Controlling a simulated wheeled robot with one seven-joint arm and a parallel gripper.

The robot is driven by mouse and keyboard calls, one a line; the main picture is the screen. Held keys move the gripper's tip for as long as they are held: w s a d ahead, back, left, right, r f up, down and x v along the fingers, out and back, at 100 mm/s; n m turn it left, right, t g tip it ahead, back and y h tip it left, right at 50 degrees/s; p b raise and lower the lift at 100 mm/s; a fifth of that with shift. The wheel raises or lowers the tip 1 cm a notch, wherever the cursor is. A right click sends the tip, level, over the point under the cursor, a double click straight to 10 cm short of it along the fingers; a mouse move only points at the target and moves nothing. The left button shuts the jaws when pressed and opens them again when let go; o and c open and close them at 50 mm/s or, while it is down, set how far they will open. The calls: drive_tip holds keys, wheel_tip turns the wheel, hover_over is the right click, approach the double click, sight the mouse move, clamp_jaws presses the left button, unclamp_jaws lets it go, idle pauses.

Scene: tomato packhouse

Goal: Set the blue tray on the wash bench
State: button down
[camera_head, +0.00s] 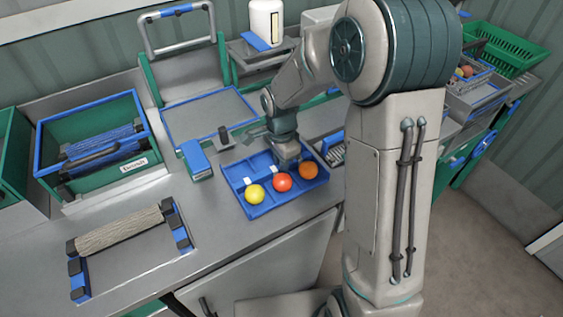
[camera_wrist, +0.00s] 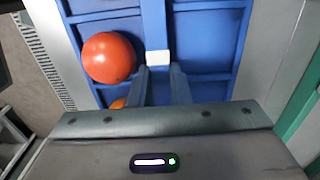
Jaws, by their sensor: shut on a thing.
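The blue tray (camera_head: 293,199) has several compartments and lies level at the front of the grey bench, or very near its surface; a small gap cannot be told. In its front row are a yellow tomato (camera_head: 254,193), a red tomato (camera_head: 282,182) and an orange tomato (camera_head: 308,170). My gripper (camera_head: 287,163) reaches down over the tray's middle. In the wrist view, my gripper's fingers (camera_wrist: 162,75) are shut on the tray (camera_wrist: 210,55) beside a small white tab (camera_wrist: 157,58). The red tomato (camera_wrist: 108,57) is beside them, and the orange tomato (camera_wrist: 118,103) is partly hidden.
A blue-rimmed panel (camera_head: 207,112) lies behind. A roller frame (camera_head: 125,230) and a green crate (camera_head: 92,178) are at left. The bench front edge is close.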

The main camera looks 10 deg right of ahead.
drive_tip(key=shift+f+b, duration=0.45)
drive_tip(key=shift+f, duration=0.05)
drive_tip(key=c, duration=1.3)
unclamp_jaws()
drive_tip(key=shift+c, duration=1.4)
drive_tip(key=shift+r, duration=0.1)
drive_tip(key=shift+r+p, duration=2.2)
drive_tip(key=shift+r, duration=1.15)
